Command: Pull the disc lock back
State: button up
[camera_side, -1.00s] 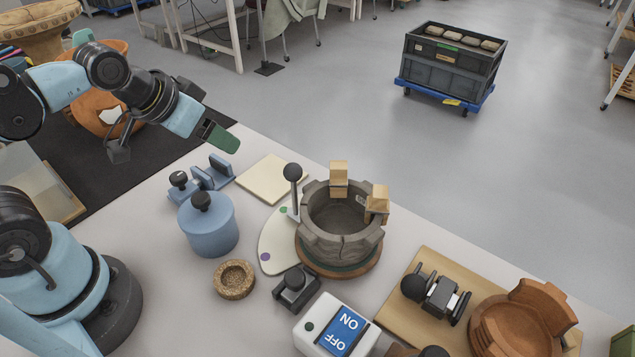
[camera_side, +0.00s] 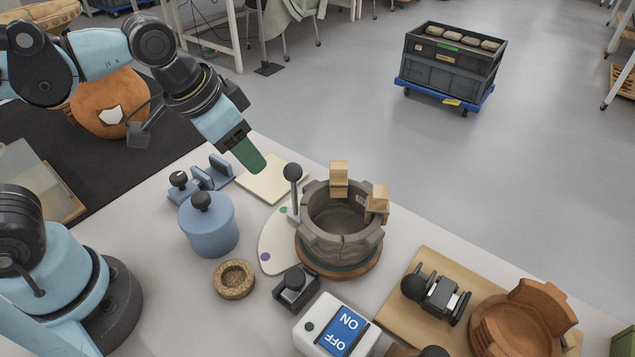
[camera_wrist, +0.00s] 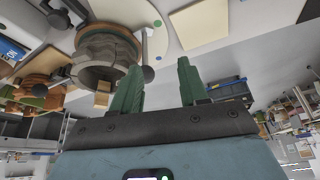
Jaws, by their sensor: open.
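A grey sherd vessel (camera_side: 338,235) stands on a brown, green-edged disc (camera_side: 340,268). A small black block with a knob (camera_side: 295,288) sits against the disc's front left edge and looks like the disc lock. It also shows in the wrist view (camera_wrist: 58,14), near the top left. A lever with a black ball (camera_side: 293,173) stands upright beside the vessel, over a white plate (camera_side: 275,245) with green and purple dots. My gripper (camera_side: 252,160) is open and empty, in the air behind and left of the lever, apart from everything. Its two green fingers (camera_wrist: 158,85) are spread in the wrist view.
A blue lidded pot (camera_side: 208,228), a blue clamp-like fixture (camera_side: 203,178) and a cork ring (camera_side: 234,280) stand left of the disc. An ON/OFF switch box (camera_side: 335,325) is in front of the black block. A bare cream pad (camera_side: 275,180) lies behind the lever.

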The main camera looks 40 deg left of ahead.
aim_at(295, 277)
jog(key=s+d+m+g+y, duration=0.1)
jog(key=s+d+m+g, duration=0.4)
jog(key=d, duration=0.9)
jog(key=shift+m+t, duration=0.3)
jog(key=shift+m, duration=0.1)
jog(key=shift+s+f, duration=0.2)
jog(key=shift+f, duration=2.6)
jog(key=shift+s+f, duration=0.2)
jog(key=shift+f, duration=2.6)
grip_shut()
